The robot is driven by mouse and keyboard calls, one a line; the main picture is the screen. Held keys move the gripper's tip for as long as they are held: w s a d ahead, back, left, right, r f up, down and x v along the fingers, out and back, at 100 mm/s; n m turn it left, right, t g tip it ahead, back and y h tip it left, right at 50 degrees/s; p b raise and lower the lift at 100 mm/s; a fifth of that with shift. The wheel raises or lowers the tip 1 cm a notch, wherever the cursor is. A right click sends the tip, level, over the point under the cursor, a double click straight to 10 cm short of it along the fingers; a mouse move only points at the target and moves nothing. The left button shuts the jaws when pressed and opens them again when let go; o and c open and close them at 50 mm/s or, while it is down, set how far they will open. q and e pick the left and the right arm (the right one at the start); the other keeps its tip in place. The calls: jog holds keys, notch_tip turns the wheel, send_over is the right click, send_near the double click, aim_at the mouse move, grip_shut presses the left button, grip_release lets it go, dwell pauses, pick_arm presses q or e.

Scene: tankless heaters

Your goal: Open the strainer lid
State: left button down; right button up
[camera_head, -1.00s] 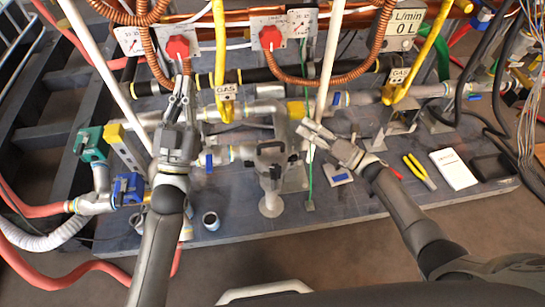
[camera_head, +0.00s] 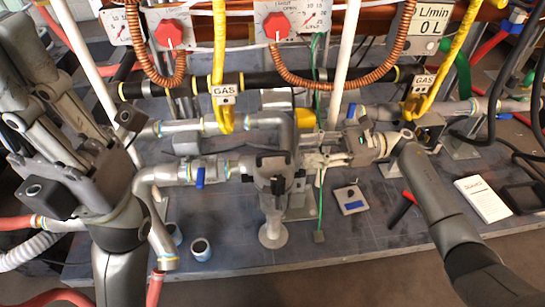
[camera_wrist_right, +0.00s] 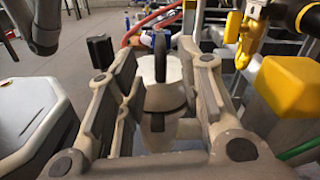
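The strainer (camera_head: 272,185) is a grey metal pot on the pipework, with its lid and dark handle (camera_head: 270,160) on top. My right gripper (camera_head: 307,160) reaches it from the right in the head view. In the right wrist view my right gripper (camera_wrist_right: 168,65) has its fingers apart. The dark upright handle (camera_wrist_right: 174,62) shows between them, with a gap on each side; I cannot tell whether either finger touches it. My left gripper (camera_head: 45,95) is large at the left, away from the strainer, with its fingers apart and empty.
Pipes with a blue valve (camera_head: 199,177) run beside the strainer. Yellow gas pipes (camera_head: 220,60), red knobs (camera_head: 276,26) and copper hoses hang behind. A white upright pipe (camera_head: 340,85) stands near my right gripper. A notepad (camera_head: 484,198) lies on the platform at right.

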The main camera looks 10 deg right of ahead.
aim_at(283, 152)
jog(key=a+b, duration=0.1)
jog(key=a, duration=0.8)
jog(key=shift+a+b, duration=0.25)
jog(key=shift+b, duration=0.15)
jog(key=shift+c, duration=0.2)
grip_shut()
jog(key=shift+w, duration=0.1)
